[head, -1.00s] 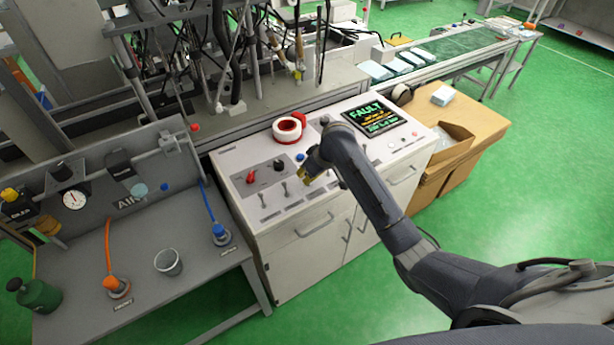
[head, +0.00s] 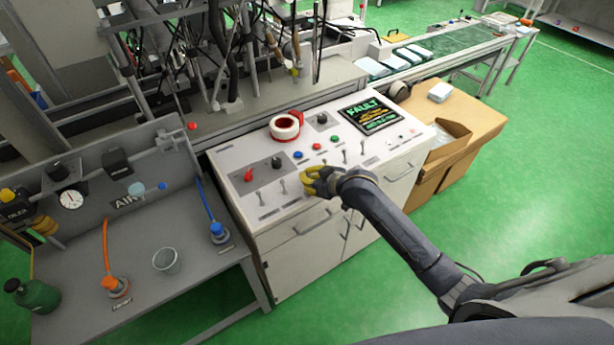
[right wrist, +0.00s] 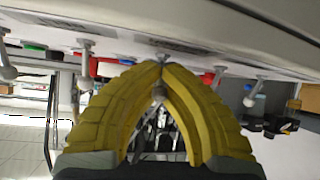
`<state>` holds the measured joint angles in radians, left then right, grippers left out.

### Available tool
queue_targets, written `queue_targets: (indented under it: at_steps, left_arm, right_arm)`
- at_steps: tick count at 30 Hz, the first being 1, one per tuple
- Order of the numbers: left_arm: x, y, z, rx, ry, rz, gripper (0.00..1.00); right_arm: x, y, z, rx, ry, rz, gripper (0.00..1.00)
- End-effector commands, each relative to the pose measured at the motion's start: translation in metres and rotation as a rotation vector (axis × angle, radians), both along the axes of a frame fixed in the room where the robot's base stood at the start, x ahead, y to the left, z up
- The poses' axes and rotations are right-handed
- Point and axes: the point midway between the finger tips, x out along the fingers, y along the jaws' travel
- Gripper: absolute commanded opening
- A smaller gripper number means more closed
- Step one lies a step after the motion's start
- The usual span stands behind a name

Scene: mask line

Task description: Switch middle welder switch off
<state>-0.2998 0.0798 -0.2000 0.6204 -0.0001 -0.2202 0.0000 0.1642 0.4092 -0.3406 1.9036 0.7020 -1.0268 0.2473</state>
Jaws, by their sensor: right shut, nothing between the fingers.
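The white control console (head: 240,157) carries a row of grey toggle switches along its front. Two toggles, one at the left end (head: 262,198) and one beside it (head: 283,186), stand left of my right gripper; others (head: 345,156) stand to its right. My right gripper (head: 308,181), with yellow fingers, is shut and empty at the middle of this row. In the right wrist view, the fingertips (right wrist: 160,66) meet close to one toggle (right wrist: 158,92), whose ball end shows through the gap behind the fingers. I cannot tell whether they touch. My left gripper is out of view.
A grey bench (head: 190,280) stands left, a cardboard box (head: 447,140) right. Open green floor lies in front.

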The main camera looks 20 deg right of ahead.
Motion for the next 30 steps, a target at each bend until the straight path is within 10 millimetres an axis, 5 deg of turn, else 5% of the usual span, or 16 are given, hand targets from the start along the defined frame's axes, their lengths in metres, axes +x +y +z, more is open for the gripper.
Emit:
queue_targets:
  at_steps: [20, 30]
  left_arm:
    - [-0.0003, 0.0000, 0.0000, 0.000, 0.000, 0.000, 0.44]
    - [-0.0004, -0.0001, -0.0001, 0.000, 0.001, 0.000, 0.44]
  right_arm:
    - [-0.0013, -0.0014, -0.0012, 0.011, -0.043, -0.001, 0.00]
    - [-0.0013, -0.0007, -0.0010, 0.012, -0.042, -0.001, 0.31]
